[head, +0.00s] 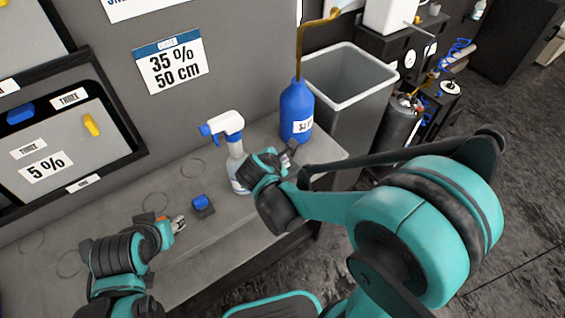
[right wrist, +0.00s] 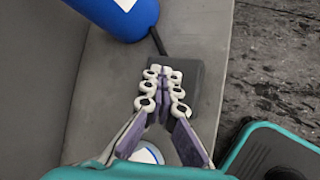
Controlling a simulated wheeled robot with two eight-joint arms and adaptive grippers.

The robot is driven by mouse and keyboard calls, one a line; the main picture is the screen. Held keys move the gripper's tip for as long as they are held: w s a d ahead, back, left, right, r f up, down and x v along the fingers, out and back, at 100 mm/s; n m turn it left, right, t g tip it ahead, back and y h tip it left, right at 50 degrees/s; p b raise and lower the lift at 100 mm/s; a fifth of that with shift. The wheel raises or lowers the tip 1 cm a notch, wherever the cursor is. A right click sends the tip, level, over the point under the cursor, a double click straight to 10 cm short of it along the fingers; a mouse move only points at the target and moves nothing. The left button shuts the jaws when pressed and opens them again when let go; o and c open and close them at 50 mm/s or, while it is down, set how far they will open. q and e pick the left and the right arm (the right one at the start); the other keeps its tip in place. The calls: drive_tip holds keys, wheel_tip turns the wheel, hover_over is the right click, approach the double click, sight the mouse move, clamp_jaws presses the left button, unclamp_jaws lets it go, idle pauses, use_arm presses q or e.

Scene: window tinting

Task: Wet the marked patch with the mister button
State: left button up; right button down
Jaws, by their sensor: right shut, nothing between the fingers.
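My right gripper (head: 284,161) is at the bench's right part, beside the blue bottle (head: 297,108). In the right wrist view its fingers (right wrist: 163,84) are together with nothing between them, over a dark grey block (right wrist: 190,88). A dark rod runs from the block towards the blue bottle (right wrist: 122,12). Whether the fingers touch the block I cannot tell. A blue button on a dark base (head: 202,204) stands on the bench further left. My left gripper (head: 178,224) is low over the bench, left of this button; its jaw state is unclear. I cannot make out a marked patch.
A white and blue spray bottle (head: 232,150) stands just left of my right gripper. A grey bin (head: 345,85) is behind the bench's right end. Panels with signs (head: 65,140) stand at the left. The bench (head: 200,255) has bare room in front.

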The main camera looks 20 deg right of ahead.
idle(0.4)
drive_tip(key=shift+r+p, duration=0.35)
drive_tip(key=shift+p, duration=0.05)
drive_tip(key=shift+r, duration=0.1)
wheel_tip(320, 180, up, 6)
drive_tip(key=p, duration=0.5)
drive_tip(key=shift+w+a, duration=0.1)
idle(1.7)
